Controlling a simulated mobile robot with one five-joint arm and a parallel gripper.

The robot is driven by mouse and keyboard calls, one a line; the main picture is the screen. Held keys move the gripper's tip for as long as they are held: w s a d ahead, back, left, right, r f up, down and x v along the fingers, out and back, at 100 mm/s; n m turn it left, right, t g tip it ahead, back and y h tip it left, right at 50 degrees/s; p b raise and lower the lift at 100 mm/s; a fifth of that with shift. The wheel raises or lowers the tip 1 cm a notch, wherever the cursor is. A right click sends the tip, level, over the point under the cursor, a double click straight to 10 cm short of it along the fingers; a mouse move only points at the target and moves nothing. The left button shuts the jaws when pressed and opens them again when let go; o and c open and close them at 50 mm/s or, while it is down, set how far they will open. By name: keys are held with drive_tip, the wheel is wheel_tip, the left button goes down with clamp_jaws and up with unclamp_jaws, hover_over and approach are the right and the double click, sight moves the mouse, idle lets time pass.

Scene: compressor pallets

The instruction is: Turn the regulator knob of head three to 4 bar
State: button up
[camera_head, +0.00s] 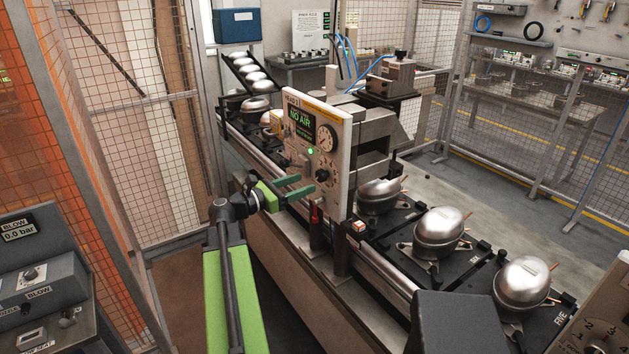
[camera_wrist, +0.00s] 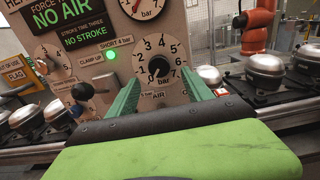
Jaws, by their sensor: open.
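The head's panel (camera_head: 330,150) stands over the line in the head view. Its black regulator knob (camera_wrist: 158,68) sits on a white dial (camera_wrist: 162,50) in the wrist view, numbered from 0 at the bottom up to 7. The knob's mark looks low, near the 0 end; the exact reading is too small to tell. The knob also shows in the head view (camera_head: 322,176). My gripper (camera_wrist: 161,84) has its green fingers apart, one to each side of the dial's lower part, apparently short of the knob. It also shows in the head view (camera_head: 304,187).
A display (camera_wrist: 65,12) reads NO AIR and NO STROKE. A green lamp (camera_wrist: 111,54) is lit beside "SHORT 4 BAR". A black knob or lever (camera_wrist: 82,91) sits left of my fingers. A pressure gauge (camera_head: 327,138) is above the dial. Compressors (camera_head: 438,229) stand along the line.

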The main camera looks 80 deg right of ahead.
sight(319, 178)
drive_tip(key=x, duration=0.5)
drive_tip(key=shift+s+d, duration=0.25)
drive_tip(key=shift+s, duration=0.05)
drive_tip(key=shift+c, duration=0.3)
drive_tip(key=c, duration=1.2)
drive_tip(key=shift+a, duration=0.25)
clamp_jaws()
drive_tip(key=shift+d, duration=0.2)
drive_tip(key=shift+m, duration=0.3)
